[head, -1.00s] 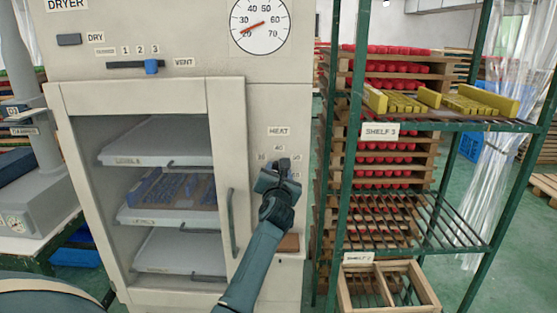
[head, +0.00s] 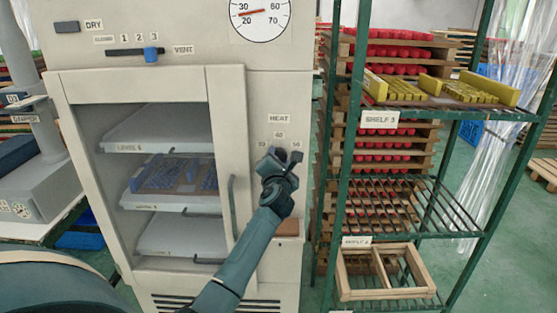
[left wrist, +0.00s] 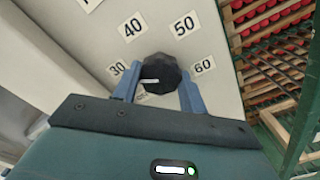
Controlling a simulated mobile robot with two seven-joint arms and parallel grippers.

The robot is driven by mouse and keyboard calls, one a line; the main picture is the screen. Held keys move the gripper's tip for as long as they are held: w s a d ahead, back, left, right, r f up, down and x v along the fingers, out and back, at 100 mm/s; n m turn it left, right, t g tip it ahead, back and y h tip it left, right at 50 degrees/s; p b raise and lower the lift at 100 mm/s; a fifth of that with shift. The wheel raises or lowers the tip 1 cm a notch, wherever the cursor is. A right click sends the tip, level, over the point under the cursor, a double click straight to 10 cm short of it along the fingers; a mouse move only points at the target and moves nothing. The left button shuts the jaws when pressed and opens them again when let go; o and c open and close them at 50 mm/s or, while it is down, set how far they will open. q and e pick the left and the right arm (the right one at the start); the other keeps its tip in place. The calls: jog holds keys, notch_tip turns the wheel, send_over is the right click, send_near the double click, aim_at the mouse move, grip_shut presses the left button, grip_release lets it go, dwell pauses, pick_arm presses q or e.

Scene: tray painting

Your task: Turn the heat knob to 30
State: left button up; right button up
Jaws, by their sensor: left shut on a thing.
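The heat knob (left wrist: 162,72) is black and round with a white pointer line, seen in the left wrist view. The pointer aims left, close to the 30 label (left wrist: 117,69) and slightly below it. The 40 label (left wrist: 132,26), 50 label (left wrist: 184,26) and 60 label (left wrist: 203,65) sit around the knob. My left gripper (left wrist: 160,92) is shut on the knob, one blue finger on each side. In the head view, my left gripper (head: 281,158) is at the dryer's panel below the HEAT label (head: 279,118) and hides most of the knob. My right gripper is not in view.
The dryer (head: 150,285) has a glazed door with a handle (head: 232,207), left of my arm. Inside are trays, one with blue pieces (head: 172,175). A round dial (head: 260,17) is above. A green rack (head: 345,130) stands close on the right.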

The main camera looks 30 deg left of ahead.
pick_arm(q)
jog(key=o, duration=1)
jog(key=b+v, duration=0.1)
jog(key=v, duration=1.2)
jog(key=shift+s, duration=0.1)
